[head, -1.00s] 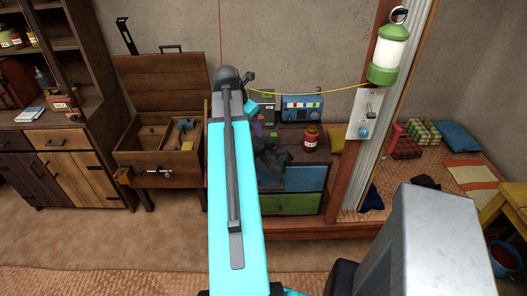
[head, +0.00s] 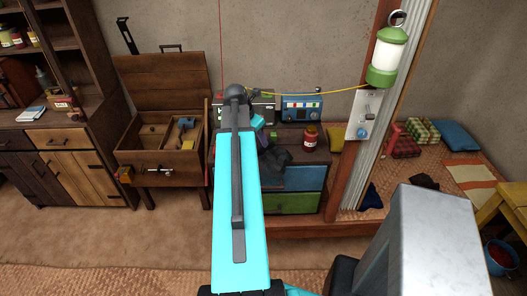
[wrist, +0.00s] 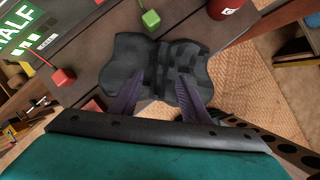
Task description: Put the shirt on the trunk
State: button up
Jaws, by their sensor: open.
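A dark grey cloth, which looks like the shirt (head: 275,163), lies crumpled on a low wooden unit (head: 312,158) with blue and green fronts and hangs over its front edge. The wrist view shows the cloth (wrist: 150,62) flattened between and beyond the fingers. My gripper (wrist: 161,84) is open, its two purple fingers spread over the cloth's near part. I cannot tell whether they touch it. In the head view my arm hides most of the gripper. No piece is clearly a trunk; an open-lidded wooden chest on legs (head: 160,190) stands to the left.
A red jar (head: 310,139) stands on the unit right of the cloth, with a blue radio (head: 301,107) behind. A small green block (wrist: 150,18) lies just beyond the cloth. A post with a lantern (head: 389,55) rises to the right. The floor in front is clear.

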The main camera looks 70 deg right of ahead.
aim_at(261, 147)
jog(key=shift+f, duration=0.15)
jog(key=shift+p+x, duration=0.75)
jog(key=shift+x, duration=0.1)
jog(key=shift+p+x, duration=0.6)
jog(key=shift+x, duration=1)
jog(key=shift+w, duration=0.1)
grip_shut()
